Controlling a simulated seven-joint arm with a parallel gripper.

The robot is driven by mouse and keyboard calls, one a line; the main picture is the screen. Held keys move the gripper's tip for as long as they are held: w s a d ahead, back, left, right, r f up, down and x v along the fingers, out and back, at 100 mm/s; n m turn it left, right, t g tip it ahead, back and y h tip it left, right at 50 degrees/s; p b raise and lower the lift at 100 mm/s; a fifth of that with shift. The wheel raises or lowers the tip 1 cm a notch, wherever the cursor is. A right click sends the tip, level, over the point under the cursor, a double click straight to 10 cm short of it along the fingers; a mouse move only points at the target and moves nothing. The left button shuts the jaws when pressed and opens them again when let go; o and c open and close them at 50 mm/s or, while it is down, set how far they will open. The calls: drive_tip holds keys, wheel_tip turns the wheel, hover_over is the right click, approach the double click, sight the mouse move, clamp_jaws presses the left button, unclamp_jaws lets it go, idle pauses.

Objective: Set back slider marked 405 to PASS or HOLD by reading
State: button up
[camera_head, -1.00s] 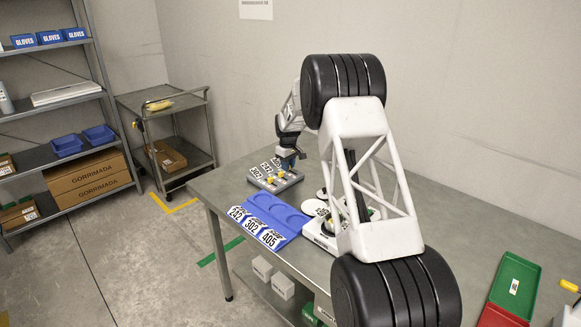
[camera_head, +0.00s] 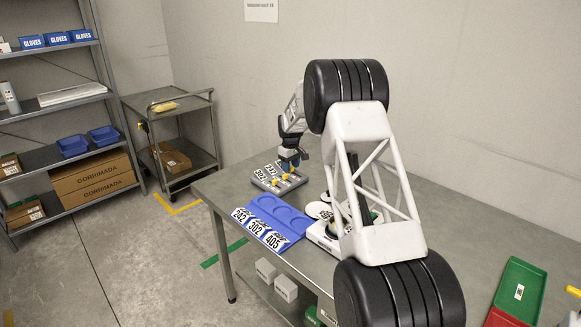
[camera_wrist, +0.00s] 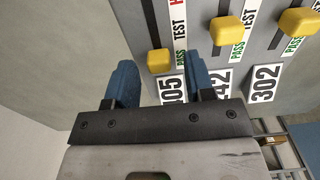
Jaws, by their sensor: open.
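The slider panel (camera_head: 262,184) is a grey block at the far end of the table. In the wrist view, three yellow knobs sit in slots beside strips marked PASS, TEST and a red H. The 405 knob (camera_wrist: 158,61) is at the near end, past TEST, close to the partly covered 405 plate (camera_wrist: 172,89). The gripper (camera_head: 289,163) also shows over the panel in the head view.
The 242 knob (camera_wrist: 227,29) and 302 knob (camera_wrist: 298,22) are to the right of my fingers. A blue tray (camera_head: 290,238) with plates 242, 302 and 405 lies nearer. A white device (camera_head: 322,236) is partly hidden by my arm. Green tray (camera_head: 519,287) is at right.

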sight(291, 167)
drive_tip(key=shift+r, duration=3.75)
drive_tip(key=shift+s+d+r, duration=0.15)
drive_tip(key=shift+s+r, duration=0.15)
drive_tip(key=shift+r, duration=0.15)
drive_tip(key=s+d+r+m, duration=0.2)
drive_tip(key=s+d+r, duration=0.2)
drive_tip(key=s+r, duration=0.55)
drive_tip(key=s+d+r+m+t, duration=0.1)
drive_tip(key=s+d+r, duration=0.35)
drive_tip(key=s, duration=0.95)
drive_tip(key=s+d+r+m, duration=0.2)
drive_tip(key=s+d+r, duration=0.2)
drive_tip(key=s+r, duration=0.6)
drive_tip(key=s+d+f+m, duration=0.1)
drive_tip(key=s+d+f, duration=0.1)
drive_tip(key=s, duration=1.2)
drive_tip(key=s+d+f+m+t, duration=0.1)
drive_tip(key=s+f, duration=0.2)
drive_tip(key=s, duration=1.1)
drive_tip(key=s+d+f+m, duration=0.2)
drive_tip(key=s+f, duration=0.1)
drive_tip(key=s, duration=1.1)
drive_tip(key=shift+s+d+t, duration=0.15)
drive_tip(key=shift+d+t, duration=0.15)
drive_tip(key=shift+d, duration=0.05)
